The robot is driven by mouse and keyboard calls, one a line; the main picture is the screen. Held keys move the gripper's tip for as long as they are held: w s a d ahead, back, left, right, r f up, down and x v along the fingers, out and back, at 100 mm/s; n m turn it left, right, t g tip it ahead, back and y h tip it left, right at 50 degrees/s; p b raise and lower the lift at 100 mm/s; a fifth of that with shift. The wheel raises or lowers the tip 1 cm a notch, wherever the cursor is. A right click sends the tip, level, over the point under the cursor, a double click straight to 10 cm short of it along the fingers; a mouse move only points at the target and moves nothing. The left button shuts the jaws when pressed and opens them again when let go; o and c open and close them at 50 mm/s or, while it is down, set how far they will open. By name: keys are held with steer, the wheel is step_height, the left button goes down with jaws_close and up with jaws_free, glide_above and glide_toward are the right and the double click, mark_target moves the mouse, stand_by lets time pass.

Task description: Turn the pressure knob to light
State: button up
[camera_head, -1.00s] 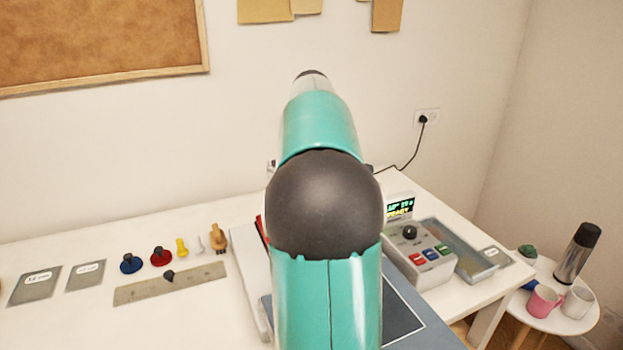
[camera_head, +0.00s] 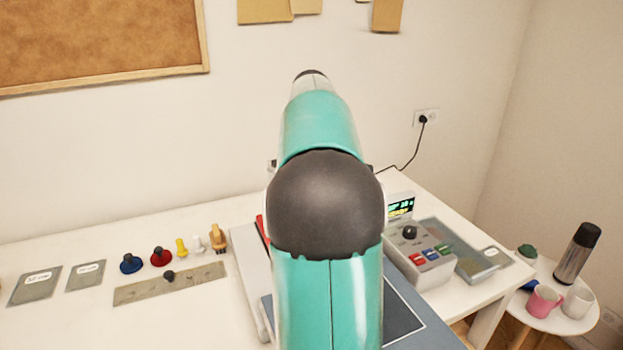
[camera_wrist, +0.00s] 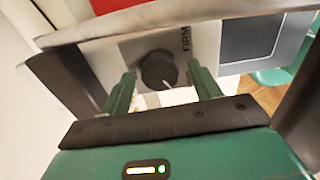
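The dark round pressure knob (camera_wrist: 158,70) sits on a light grey panel (camera_wrist: 206,42) in the wrist view. The word FIRM is printed sideways to its right; no LIGHT label is visible. A thin pale mark shows near the knob's lower edge. My gripper (camera_wrist: 162,76) is open, with one green finger on each side of the knob and a gap visible beside it. In the head view my own arm hides the gripper and this knob.
A control box (camera_head: 432,272) with a black dial, coloured buttons and a lit display stands right of my arm. A ruler-like strip (camera_head: 150,288) and several small handled tools lie left. A round side table (camera_head: 545,318) holds mugs and a flask.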

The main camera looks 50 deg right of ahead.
step_height(320, 180, up, 14)
stand_by(0.7)
steer(key=shift+f, duration=0.1)
stand_by(0.4)
